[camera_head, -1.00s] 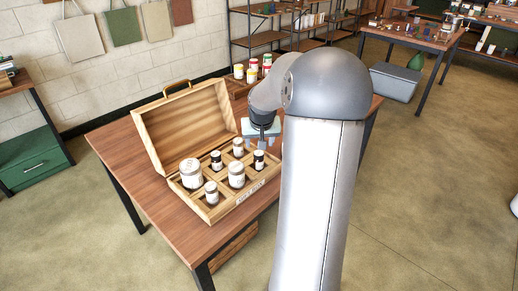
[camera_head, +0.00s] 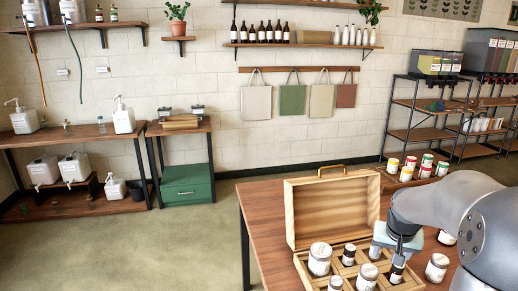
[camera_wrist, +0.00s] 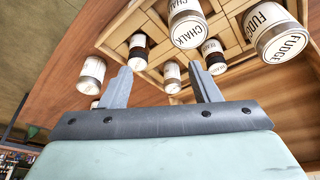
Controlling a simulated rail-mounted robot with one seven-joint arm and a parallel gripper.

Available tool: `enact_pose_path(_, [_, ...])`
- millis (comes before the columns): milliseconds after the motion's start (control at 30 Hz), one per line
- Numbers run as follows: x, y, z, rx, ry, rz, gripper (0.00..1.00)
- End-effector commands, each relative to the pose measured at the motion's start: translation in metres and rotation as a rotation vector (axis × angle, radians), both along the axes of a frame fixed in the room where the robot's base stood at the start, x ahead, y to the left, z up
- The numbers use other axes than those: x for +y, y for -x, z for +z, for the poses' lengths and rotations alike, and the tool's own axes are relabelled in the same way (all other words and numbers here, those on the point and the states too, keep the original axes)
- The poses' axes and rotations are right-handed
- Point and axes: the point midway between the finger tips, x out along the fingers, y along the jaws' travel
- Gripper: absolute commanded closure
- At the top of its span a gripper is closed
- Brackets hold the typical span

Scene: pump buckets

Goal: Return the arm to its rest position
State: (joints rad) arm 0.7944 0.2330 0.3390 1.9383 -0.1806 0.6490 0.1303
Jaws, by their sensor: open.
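My gripper (camera_wrist: 160,78) is open and empty, with a gap between its two grey fingers in the wrist view. In the head view it hangs at the right side of the open wooden box (camera_head: 292,213), where its fingertips are hard to make out. My arm reaches in from the lower right, bent at the elbow. In the wrist view, labelled jars stand beyond the fingers, including a Chalk jar (camera_wrist: 187,28) and a Fudge jar (camera_wrist: 275,35) in the box compartments. No jar is between the fingers.
The box stands on a wooden table (camera_head: 262,225). A jar (camera_head: 437,267) stands on the table right of the box, close to my arm. Several colour-lidded jars (camera_head: 408,168) stand behind. Open floor lies left of the table.

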Motion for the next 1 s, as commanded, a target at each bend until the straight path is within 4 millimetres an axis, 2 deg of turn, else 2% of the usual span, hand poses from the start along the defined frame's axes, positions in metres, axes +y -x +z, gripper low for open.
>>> enact_pose_path(33, [0.037, 0.009, 0.008, 0.028, 0.005, 0.056, 0.44])
enact_pose_path(133, [0.104, 0.044, 0.015, 0.096, 0.001, 0.16, 0.44])
enact_pose_path(200, [0.148, 0.076, 0.018, 0.143, -0.009, 0.232, 0.44])
enact_pose_path(300, [0.197, 0.127, 0.018, 0.199, -0.034, 0.33, 0.44])
enact_pose_path(400, [0.229, 0.172, 0.014, 0.244, -0.064, 0.413, 0.44])
enact_pose_path(500, [0.248, 0.204, 0.009, 0.274, -0.091, 0.471, 0.44])
enact_pose_path(567, [0.253, 0.214, 0.008, 0.286, -0.101, 0.49, 0.44])
enact_pose_path(1000, [0.253, 0.214, 0.008, 0.286, -0.101, 0.49, 0.44])
